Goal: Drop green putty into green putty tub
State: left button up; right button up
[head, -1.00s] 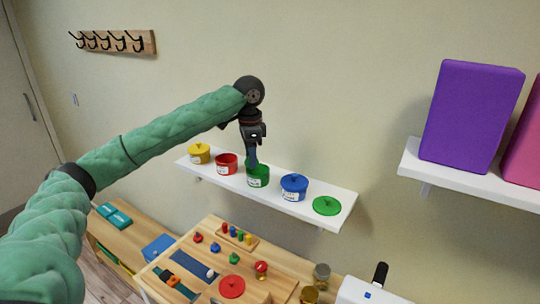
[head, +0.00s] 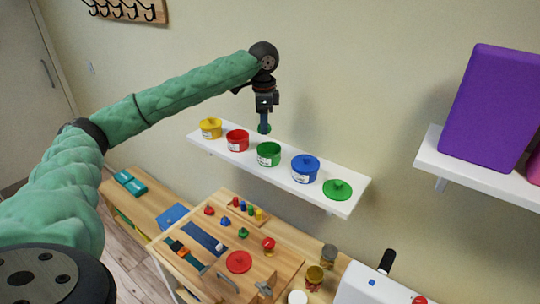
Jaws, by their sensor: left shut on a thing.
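My left gripper (head: 264,122) points down above the green putty tub (head: 268,157), near the back of the wall shelf. It is shut on a small green lump, the green putty (head: 265,129), mostly hidden by the fingers. The putty appears just above the tub's rim and apart from it. The green tub stands upright and open on the shelf, between the red and blue tubs. A green lid (head: 338,188) lies on the shelf at the right end. My right gripper is out of view.
On the white shelf (head: 330,206) stand a lidded yellow tub (head: 211,129), an open red tub (head: 238,142) and a lidded blue tub (head: 305,170). Below is a wooden table with a red lid (head: 239,262) and small pieces. A purple block (head: 490,108) stands on a right shelf.

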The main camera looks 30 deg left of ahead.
pick_arm(q)
jog(key=shift+s+f, duration=0.1)
jog(key=shift+f, duration=0.25)
jog(key=o, duration=1.1)
jog(key=shift+c, duration=0.2)
jog(key=shift+r, duration=0.1)
